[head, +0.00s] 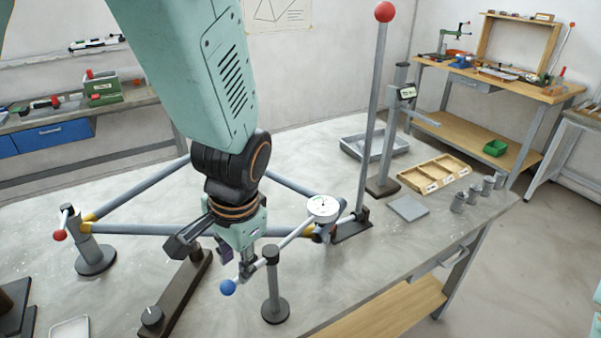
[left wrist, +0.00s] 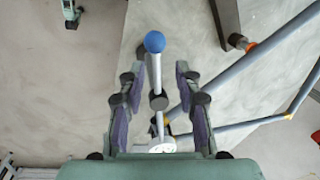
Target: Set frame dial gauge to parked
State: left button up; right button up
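The dial gauge (head: 323,207) has a round white face and sits beside the frame's near right corner, at one end of a thin grey arm (head: 297,232). The arm's other end carries a blue ball (head: 228,287), and a short post (head: 272,287) stands under the arm. My left gripper (head: 236,264) is above the ball end. In the left wrist view its fingers (left wrist: 161,80) are open, one on each side of the grey arm, with gaps visible. The blue ball (left wrist: 155,42) lies just beyond the fingertips. The gauge face (left wrist: 163,146) is partly hidden by my gripper.
A grey tube frame (head: 150,229) lies across the table. A tall lever with a red ball (head: 384,12) stands behind the gauge. A small red-ball lever (head: 60,235) is at the left. A wooden tray (head: 418,188) and several grey cylinders (head: 474,193) are at the right.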

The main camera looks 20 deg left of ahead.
pick_arm(q)
jog(key=f, duration=0.2)
jog(key=shift+w+f, duration=0.2)
jog(key=shift+f, duration=0.2)
jog(key=shift+s+a+f+b, duration=0.1)
jog(key=shift+f+b, duration=0.25)
jog(key=shift+f, duration=0.05)
jog(key=shift+c, duration=0.5)
jog(key=shift+w+d, duration=0.2)
jog(key=shift+d, duration=0.05)
jog(key=c, duration=0.5)
grip_shut()
jog(key=shift+s+a, duration=0.1)
jog(key=shift+a, duration=0.1)
jog(key=shift+d, duration=0.1)
